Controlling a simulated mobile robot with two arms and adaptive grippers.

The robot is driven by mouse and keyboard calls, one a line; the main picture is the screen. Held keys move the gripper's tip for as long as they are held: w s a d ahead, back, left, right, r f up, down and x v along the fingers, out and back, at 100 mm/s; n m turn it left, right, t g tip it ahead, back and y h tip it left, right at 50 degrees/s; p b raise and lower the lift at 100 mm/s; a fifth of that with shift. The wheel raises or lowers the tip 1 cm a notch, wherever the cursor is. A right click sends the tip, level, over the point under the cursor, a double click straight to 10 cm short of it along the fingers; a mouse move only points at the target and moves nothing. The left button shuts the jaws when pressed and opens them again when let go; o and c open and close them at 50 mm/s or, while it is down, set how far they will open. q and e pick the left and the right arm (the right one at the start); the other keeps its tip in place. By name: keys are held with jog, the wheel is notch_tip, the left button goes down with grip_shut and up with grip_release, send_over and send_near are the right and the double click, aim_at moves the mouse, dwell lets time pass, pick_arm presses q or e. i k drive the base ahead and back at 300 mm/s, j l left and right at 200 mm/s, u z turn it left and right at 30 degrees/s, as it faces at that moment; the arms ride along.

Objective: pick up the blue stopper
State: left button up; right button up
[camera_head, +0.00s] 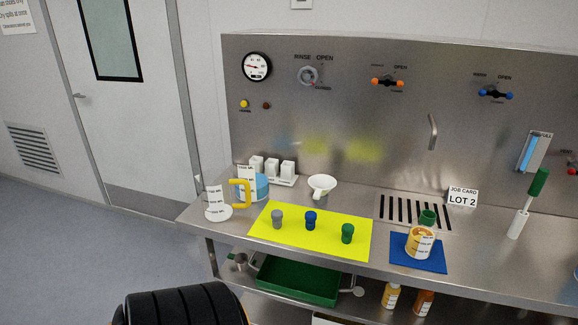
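The blue stopper (310,220) stands upright on a yellow mat (265,238) on the steel bench, in the middle of a row of three. A grey stopper (277,219) stands to its left and a green stopper (347,234) to its right, each apart from it. Nothing covers the blue stopper. Neither of my grippers is in view.
A white funnel (321,186) stands behind the mat and a jug with a yellow handle (242,193) at its left. A blue mat (428,266) bears a labelled container (419,243) at right. A green tray (298,281) lies on the lower shelf.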

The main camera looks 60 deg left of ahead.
aim_at(309, 216)
jog(key=u, duration=1.8)
